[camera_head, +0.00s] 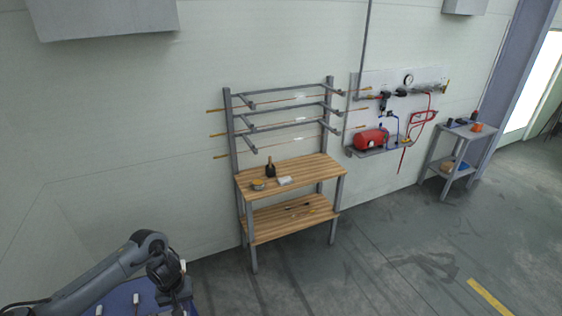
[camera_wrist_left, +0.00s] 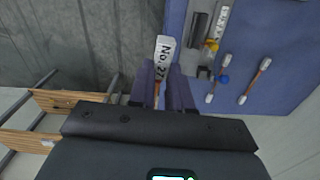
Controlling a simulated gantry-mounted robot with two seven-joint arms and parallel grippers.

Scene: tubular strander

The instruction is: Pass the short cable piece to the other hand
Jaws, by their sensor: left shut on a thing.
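In the left wrist view my left gripper (camera_wrist_left: 162,88) is shut on a short cable piece (camera_wrist_left: 157,88). A small brown part of it shows between the dark fingers. A white tag (camera_wrist_left: 165,50) printed "No. 27" stands out beyond the fingertips; the fingers and gripper body hide the rest. In the head view my left gripper (camera_head: 178,294) is at the lower left over a blue surface, too small and dark there to show what it holds. My right gripper is in neither view.
The blue surface (camera_wrist_left: 285,60) carries two copper-coloured pieces with white ends (camera_wrist_left: 254,80) and small blue and yellow parts. A wooden workbench with racks (camera_head: 290,175), a wall panel with a red tank (camera_head: 370,139) and a side table (camera_head: 470,130) stand farther off. The floor between is clear.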

